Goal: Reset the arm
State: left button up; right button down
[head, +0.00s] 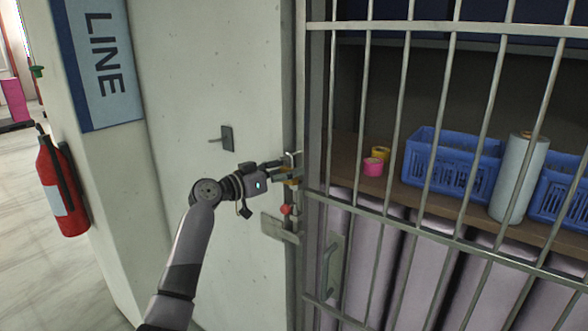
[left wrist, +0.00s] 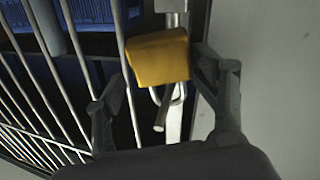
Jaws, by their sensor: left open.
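My left gripper (head: 286,172) is at the latch on the edge of a barred metal gate (head: 316,120). It is open. In the left wrist view, the fingers of my left gripper (left wrist: 160,78) stand on either side of a yellow padlock-like block (left wrist: 158,58), which hangs at a metal hasp (left wrist: 175,120). I cannot tell whether the fingers touch it. In the head view the block is small and partly covered by the fingers. My right gripper is not in view.
A red knob (head: 286,210) sits on a metal plate just below the latch. A wall handle (head: 227,138) is left of my gripper. Behind the bars are blue crates (head: 451,162), a pale roll (head: 519,178) and tape rolls (head: 373,167). A fire extinguisher (head: 62,188) hangs at far left.

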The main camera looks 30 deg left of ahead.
pick_arm(q)
jog(key=v, duration=0.9)
jog(key=shift+s, duration=0.4)
